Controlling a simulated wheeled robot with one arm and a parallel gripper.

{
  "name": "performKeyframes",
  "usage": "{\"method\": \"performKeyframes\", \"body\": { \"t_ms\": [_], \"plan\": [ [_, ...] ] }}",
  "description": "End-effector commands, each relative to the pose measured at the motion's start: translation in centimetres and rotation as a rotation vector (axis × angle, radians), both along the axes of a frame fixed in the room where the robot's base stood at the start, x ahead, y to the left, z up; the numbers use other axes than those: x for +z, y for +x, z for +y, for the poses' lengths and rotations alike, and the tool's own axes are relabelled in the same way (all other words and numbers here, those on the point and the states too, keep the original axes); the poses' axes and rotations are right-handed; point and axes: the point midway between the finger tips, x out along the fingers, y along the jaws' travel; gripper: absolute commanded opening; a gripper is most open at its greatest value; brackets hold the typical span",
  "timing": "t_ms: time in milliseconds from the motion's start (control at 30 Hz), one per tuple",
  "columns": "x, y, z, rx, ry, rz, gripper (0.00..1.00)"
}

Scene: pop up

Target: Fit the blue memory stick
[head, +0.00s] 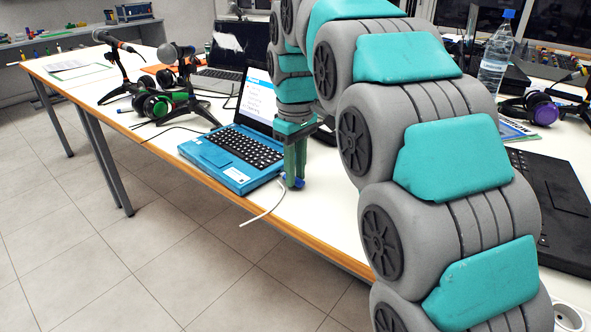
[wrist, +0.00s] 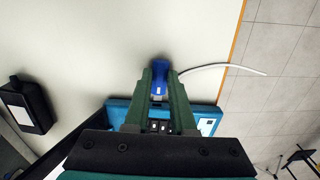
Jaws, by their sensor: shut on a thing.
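The blue memory stick (wrist: 159,79) is between the green fingers of my gripper (wrist: 160,88), which are shut on it. In the head view, small blue parts of the stick (head: 299,183) show by the tips of my gripper (head: 291,172), which points down beside the right side of the blue laptop (head: 225,160). The laptop is open with its screen lit. In the wrist view, the laptop's blue edge (wrist: 117,110) lies below the fingertips, partly hidden by the gripper. Small dark shapes with white marks show between the fingers. I cannot tell whether the stick touches the laptop.
A white cable (head: 263,208) curves over the table's front edge near the gripper. Microphones on stands (head: 176,75) and headphones (head: 152,105) stand to the left. A grey laptop (head: 222,68) is behind. A bottle (head: 495,55) and black laptop (head: 553,205) are at right.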

Motion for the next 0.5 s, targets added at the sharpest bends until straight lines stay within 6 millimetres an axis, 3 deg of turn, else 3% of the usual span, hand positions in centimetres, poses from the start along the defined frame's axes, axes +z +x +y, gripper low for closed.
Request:
{"method": "performKeyframes", "body": {
  "t_ms": [500],
  "plan": [
    [0.03,0.46,0.47,0.0,-0.001,0.001,0.0]
  ]
}}
